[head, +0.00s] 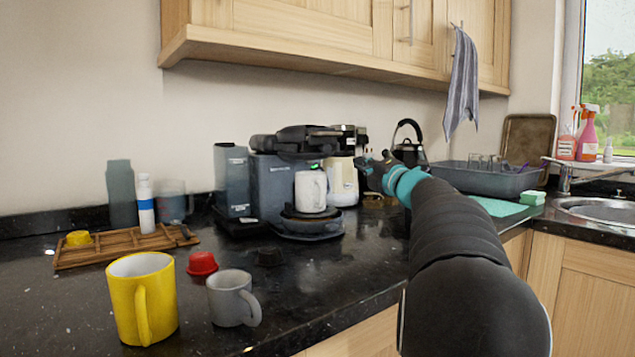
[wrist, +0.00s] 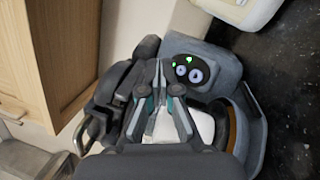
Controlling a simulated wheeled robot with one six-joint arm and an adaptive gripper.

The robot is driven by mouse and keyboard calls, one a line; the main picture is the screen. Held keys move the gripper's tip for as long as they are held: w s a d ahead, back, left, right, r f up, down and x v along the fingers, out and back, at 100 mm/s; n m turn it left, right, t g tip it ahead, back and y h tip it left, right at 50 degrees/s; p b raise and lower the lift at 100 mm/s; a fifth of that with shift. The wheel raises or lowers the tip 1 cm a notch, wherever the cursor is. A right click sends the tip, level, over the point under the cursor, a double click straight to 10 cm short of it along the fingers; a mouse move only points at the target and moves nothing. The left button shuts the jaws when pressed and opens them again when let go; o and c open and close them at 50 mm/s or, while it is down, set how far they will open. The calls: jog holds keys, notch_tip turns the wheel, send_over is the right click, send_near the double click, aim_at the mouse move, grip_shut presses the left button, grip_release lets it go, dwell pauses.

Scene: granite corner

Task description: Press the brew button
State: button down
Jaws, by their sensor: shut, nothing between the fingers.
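The coffee machine (head: 271,186) is grey-blue with a dark top, standing against the back wall. A white mug (head: 310,191) stands on its round drip tray; in the wrist view the mug (wrist: 192,124) is partly hidden behind my fingers. Two round buttons (wrist: 188,73) with green lights show on the machine's front in the wrist view; which is the brew button I cannot tell. A small green light shows in the head view. My gripper (head: 366,164) is shut and empty, right of the machine and apart from it. Its fingertips (wrist: 159,70) appear just left of the buttons in the wrist view.
A wooden rack (head: 123,247) lies left. A cream appliance (head: 343,180) and a kettle (head: 409,150) stand behind my gripper. Cabinets hang above.

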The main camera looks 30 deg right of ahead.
jog(key=shift+a, duration=0.15)
jog(key=shift+w+a+f+b, duration=0.5)
jog(key=shift+w+f, duration=0.2)
jog(key=shift+w, duration=0.5)
jog(key=shift+w+a+f+b, duration=0.5)
jog(key=shift+w+f, duration=0.2)
jog(key=shift+w, duration=0.45)
jog(key=shift+w+a+f+b, duration=0.45)
jog(key=shift+w+f, duration=0.25)
jog(key=shift+w, duration=0.5)
jog(key=shift+a+f, duration=0.1)
jog(key=shift+w+a+f, duration=0.1)
jog(key=shift+w+f, duration=0.05)
jog(key=shift+w, duration=0.15)
jog(key=shift+w+a+f, duration=0.1)
jog(key=shift+w+f, duration=0.1)
jog(key=shift+w, duration=0.1)
jog(key=shift+s+r, duration=0.1)
jog(key=shift+s+d+r, duration=0.25)
jog(key=shift+s+r, duration=0.1)
jog(key=shift+s, duration=0.2)
